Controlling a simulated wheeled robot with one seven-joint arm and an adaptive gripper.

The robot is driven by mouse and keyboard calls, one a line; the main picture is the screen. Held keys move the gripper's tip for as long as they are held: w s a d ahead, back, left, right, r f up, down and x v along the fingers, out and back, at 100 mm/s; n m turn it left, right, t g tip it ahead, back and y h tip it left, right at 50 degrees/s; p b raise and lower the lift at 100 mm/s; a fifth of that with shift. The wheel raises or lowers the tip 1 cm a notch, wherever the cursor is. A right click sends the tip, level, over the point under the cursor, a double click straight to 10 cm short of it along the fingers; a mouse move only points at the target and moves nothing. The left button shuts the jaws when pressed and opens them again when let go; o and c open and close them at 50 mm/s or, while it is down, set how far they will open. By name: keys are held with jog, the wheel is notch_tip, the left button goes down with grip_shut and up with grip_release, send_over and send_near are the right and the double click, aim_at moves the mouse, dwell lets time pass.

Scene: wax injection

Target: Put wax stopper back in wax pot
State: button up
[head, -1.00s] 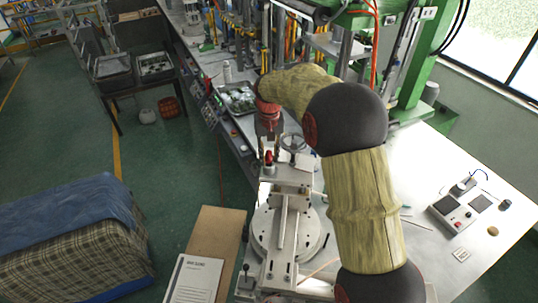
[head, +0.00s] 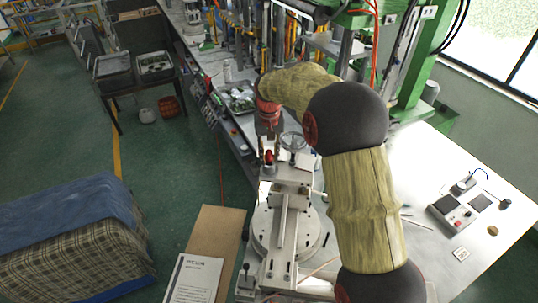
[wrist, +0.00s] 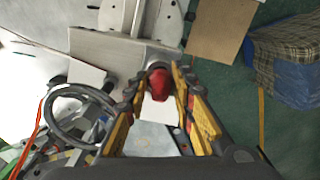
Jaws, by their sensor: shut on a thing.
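The wax stopper is the red rounded piece (wrist: 160,83) between my gripper's fingers in the wrist view. It also shows as a small red spot (head: 268,156) in the head view. My gripper (wrist: 158,92) is shut on it, with yellow and dark fingers on both sides. In the head view my gripper (head: 267,146) points down over the front end of the machine. A short grey metal cylinder (head: 268,169), which looks like the wax pot, is directly below the stopper. I cannot tell whether the stopper touches it or sits in it.
A handwheel (head: 292,142) stands close beside my gripper. The machine's round plate (head: 314,238) lies nearer on the white table. A tray of parts (head: 241,103) is on the bench behind.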

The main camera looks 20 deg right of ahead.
aim_at(269, 151)
jog(key=shift+f+b, duration=0.55)
jog(key=shift+f, duration=0.4)
jog(key=o, duration=1.1)
jog(key=shift+o, duration=0.2)
notch_tip(269, 151, up, 12)
dwell(0.6)
